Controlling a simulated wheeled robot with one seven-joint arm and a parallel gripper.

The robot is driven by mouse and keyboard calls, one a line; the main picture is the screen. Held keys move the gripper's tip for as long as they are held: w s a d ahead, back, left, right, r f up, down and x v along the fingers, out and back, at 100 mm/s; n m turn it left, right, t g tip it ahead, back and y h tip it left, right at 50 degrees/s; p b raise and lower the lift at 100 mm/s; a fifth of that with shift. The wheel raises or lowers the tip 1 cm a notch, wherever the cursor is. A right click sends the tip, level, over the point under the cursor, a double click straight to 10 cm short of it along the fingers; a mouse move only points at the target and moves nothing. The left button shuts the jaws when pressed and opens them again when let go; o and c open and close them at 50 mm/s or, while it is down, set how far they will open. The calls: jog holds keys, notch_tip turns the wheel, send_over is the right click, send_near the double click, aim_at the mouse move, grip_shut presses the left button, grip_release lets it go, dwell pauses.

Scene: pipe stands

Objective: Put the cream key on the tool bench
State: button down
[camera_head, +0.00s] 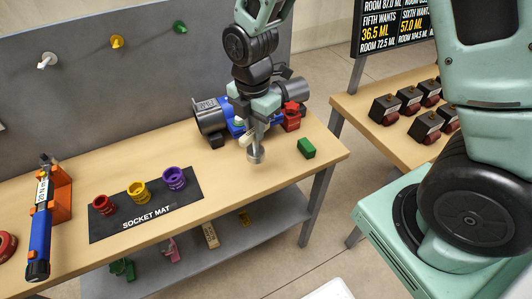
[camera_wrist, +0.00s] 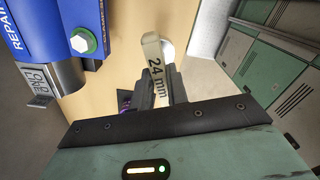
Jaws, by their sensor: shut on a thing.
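The cream key (camera_wrist: 151,48) is held in my gripper (camera_wrist: 160,95). It bears the marking "24 mm" and shows a pale round end in the wrist view. In the head view the key (camera_head: 246,139) is partly hidden by my gripper (camera_head: 257,125), and a silvery round end hangs below the fingers. My gripper is shut on the key over the right part of the tool bench (camera_head: 222,178). The key appears to be above the wooden top; I cannot tell whether it touches.
A blue repair clamp on a grey pipe (camera_head: 211,115), a red valve (camera_head: 292,113) and a green block (camera_head: 306,148) stand close by. The socket mat (camera_head: 110,222) carries red, yellow and purple sockets. Bare wood shows in front of the pipe.

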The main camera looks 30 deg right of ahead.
aim_at(256, 150)
jog(key=shift+f+p, duration=0.45)
jog(key=shift+f, duration=2.7)
jog(key=shift+f, duration=0.15)
jog(key=c, duration=1.4)
grip_release()
jog(key=shift+o, duration=0.2)
